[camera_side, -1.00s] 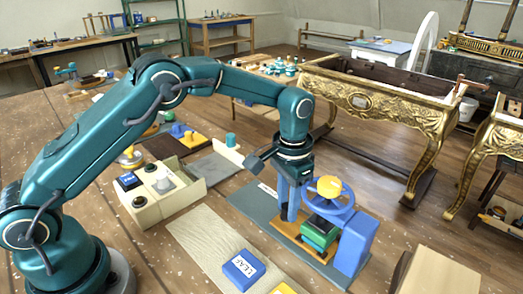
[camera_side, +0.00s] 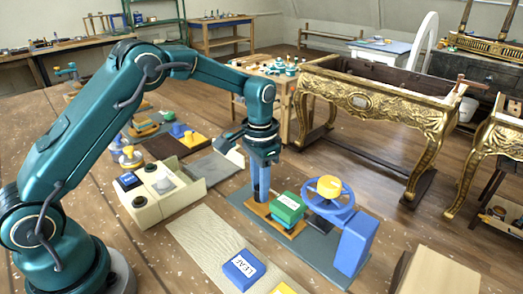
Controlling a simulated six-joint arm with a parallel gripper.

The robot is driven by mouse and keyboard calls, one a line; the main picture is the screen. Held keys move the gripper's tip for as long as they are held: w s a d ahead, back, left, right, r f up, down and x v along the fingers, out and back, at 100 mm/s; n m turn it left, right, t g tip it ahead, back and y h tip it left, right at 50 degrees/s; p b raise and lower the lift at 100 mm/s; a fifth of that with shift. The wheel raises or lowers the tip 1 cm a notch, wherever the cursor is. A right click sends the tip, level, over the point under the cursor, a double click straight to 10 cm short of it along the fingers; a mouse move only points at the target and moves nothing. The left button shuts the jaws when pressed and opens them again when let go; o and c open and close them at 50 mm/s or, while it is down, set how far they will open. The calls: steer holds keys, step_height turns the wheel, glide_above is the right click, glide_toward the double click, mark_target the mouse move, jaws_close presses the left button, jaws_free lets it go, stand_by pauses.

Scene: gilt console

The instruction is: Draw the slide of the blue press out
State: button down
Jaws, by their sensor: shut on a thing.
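The blue press (camera_side: 357,243) stands on a dark grey base plate, with a blue handwheel and a yellow hub (camera_side: 329,186) on top. Its orange slide (camera_side: 259,210) sticks out to the left of the wheel. A green block (camera_side: 287,209) with a white label rides on the slide, clear of the wheel. My gripper (camera_side: 262,196) points down at the slide's outer left end and is shut on it. The exact grip is hard to see at this size.
A blue block marked LEAF (camera_side: 243,269) lies on a pale board (camera_side: 205,240) in front. A cream compartment box (camera_side: 145,212) stands left of the press. A gilt console (camera_side: 375,105) stands behind on the right. A cardboard-coloured box (camera_side: 440,272) is at front right.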

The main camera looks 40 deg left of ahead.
steer(key=shift+w+a+r, duration=0.1)
steer(key=shift+a, duration=1.8)
steer(key=c, duration=0.6)
jaws_free()
steer(key=shift+r, duration=2.55)
